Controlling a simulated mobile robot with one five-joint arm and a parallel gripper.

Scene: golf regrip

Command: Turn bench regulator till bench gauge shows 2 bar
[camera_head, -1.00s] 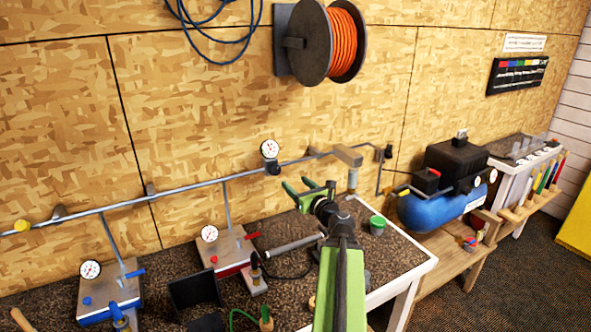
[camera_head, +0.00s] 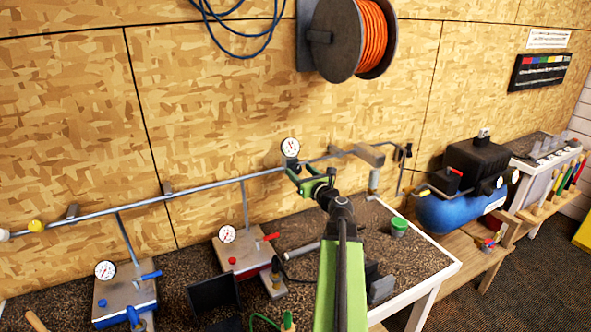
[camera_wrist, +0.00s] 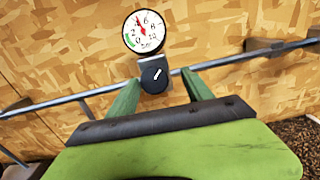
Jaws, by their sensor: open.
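The bench gauge (camera_head: 290,147) is a round white dial on the wall pipe; it also shows in the wrist view (camera_wrist: 145,31). Its red needle points up and slightly left, seemingly near 4, above the green band at lower left. The regulator is a dark round knob (camera_wrist: 154,76) with a white mark, just below the dial. My gripper (camera_wrist: 160,78) is open, its two green fingers on either side of the knob in the wrist view. I cannot tell whether they touch it.
The grey pipe (camera_head: 232,180) runs along the wooden wall. Two smaller gauges (camera_head: 105,270) (camera_head: 227,234) stand on bench units at left. A green cup (camera_head: 399,227) is on the bench at right. An orange hose reel (camera_head: 340,38) hangs above; a blue compressor (camera_head: 450,212) is at right.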

